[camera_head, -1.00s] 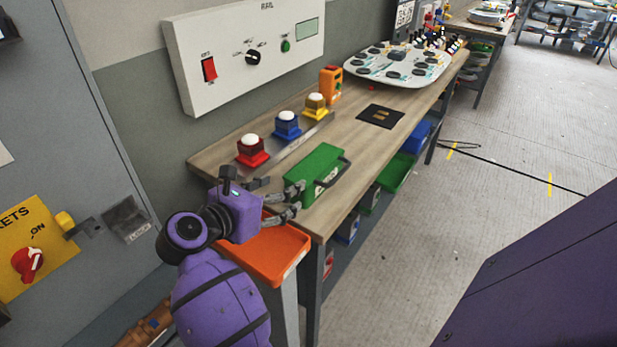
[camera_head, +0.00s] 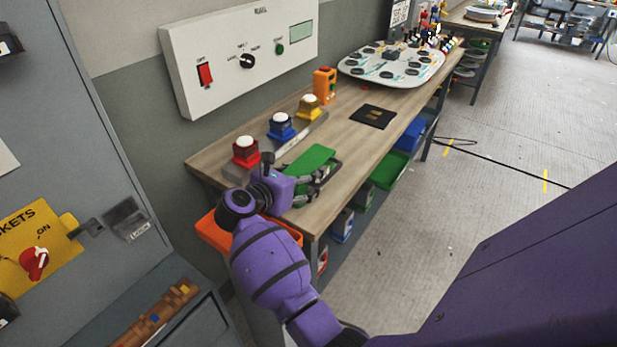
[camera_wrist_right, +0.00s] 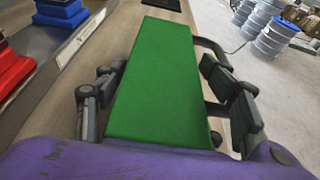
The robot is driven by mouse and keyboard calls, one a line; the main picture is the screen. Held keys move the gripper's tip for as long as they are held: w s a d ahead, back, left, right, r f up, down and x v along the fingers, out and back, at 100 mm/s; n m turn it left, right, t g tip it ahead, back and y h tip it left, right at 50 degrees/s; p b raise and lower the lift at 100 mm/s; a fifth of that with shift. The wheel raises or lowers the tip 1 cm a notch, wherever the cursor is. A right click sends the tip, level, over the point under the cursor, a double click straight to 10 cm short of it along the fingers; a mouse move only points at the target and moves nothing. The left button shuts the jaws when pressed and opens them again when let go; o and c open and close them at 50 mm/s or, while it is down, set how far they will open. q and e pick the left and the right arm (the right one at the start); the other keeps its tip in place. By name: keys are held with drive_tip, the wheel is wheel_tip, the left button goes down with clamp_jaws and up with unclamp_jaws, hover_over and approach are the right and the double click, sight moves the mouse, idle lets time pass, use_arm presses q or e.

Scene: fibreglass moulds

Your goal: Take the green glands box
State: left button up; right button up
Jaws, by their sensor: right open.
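The green glands box (camera_head: 309,160) lies on the near end of the wooden workbench (camera_head: 345,150). It fills the middle of the right wrist view (camera_wrist_right: 152,85), with a dark handle (camera_wrist_right: 214,62) along its right side. My right gripper (camera_head: 314,178) is open at the box, its purple wrist partly hiding the near end in the head view. In the right wrist view, one finger of my right gripper (camera_wrist_right: 157,74) is left of the box and the other is right of it, by the handle. I cannot tell whether either finger touches. My left gripper is not in view.
Red (camera_head: 245,153), blue (camera_head: 281,127) and yellow (camera_head: 310,108) button units stand behind the box. An orange tray (camera_head: 212,232) is at the bench's near end. A dark mat (camera_head: 373,117) lies farther along. Coloured bins sit below the bench edge.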

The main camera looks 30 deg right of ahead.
drive_tip(key=c, duration=1.2)
drive_tip(key=shift+r, duration=0.15)
